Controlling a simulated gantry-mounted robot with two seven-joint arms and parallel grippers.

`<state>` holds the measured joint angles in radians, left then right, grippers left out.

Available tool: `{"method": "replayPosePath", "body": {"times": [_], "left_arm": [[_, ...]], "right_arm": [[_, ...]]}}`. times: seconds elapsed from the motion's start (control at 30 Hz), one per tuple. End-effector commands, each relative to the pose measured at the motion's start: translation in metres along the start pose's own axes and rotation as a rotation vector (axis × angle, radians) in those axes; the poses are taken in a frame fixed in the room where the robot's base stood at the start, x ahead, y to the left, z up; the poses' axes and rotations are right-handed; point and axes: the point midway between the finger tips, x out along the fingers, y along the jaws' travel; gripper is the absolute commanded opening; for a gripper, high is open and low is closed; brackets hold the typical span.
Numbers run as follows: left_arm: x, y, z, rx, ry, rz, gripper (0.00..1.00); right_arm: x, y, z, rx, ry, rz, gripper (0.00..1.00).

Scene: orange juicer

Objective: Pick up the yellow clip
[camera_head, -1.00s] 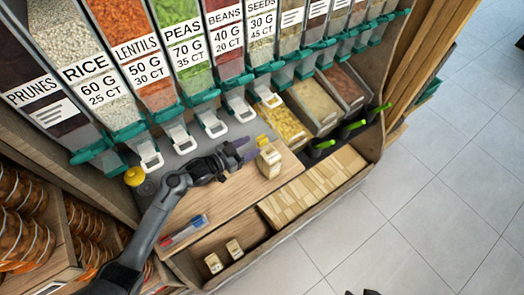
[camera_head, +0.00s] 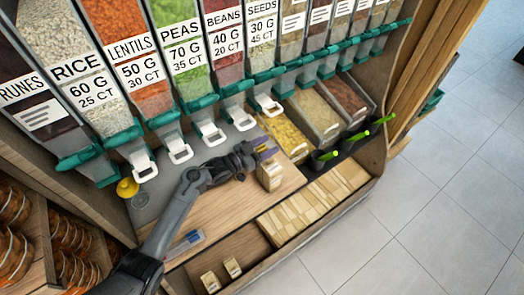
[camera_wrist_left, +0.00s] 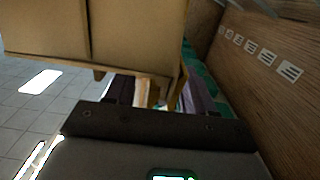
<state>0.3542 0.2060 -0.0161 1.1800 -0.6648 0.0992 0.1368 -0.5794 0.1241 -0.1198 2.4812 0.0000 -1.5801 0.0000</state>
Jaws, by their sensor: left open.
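My left gripper (camera_head: 267,147) is open, its two purple fingers pointing right at the top of a small tan paper bag (camera_head: 270,177). The bag stands upright on the wooden counter. The yellow clip shows only as a small yellow patch (camera_head: 261,149) between the fingers at the bag's top, mostly hidden by them. In the left wrist view the bag (camera_wrist_left: 95,30) fills the upper left, close to the gripper (camera_wrist_left: 160,92). A yellowish edge (camera_wrist_left: 178,92) shows between the purple fingers there; I cannot tell whether they touch it. My right gripper is not in view.
Bulk dispensers with teal and white spouts (camera_head: 180,150) stand behind the counter (camera_head: 215,205). Open bins (camera_head: 285,135) and black holders with green handles (camera_head: 355,137) are to the right. A compartment of folded bags (camera_head: 315,205) lies in front. A yellow knob (camera_head: 127,187) is at left.

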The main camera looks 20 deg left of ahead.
Motion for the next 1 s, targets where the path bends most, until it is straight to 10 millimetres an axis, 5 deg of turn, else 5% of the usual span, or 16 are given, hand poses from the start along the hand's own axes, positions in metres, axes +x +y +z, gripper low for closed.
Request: {"method": "replayPosePath", "body": {"times": [0.27, 0.6, 1.0], "left_arm": [[0.0014, -0.0002, 0.0003, 0.0, -0.001, -0.001, 0.52], [0.0012, -0.0003, 0.0002, 0.001, -0.001, -0.001, 0.0], [0.001, -0.0004, -0.0026, 0.001, -0.001, -0.001, 0.0]], "right_arm": [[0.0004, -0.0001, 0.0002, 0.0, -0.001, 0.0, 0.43], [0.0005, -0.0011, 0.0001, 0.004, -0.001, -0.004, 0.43], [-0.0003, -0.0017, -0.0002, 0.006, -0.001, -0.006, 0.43]]}}
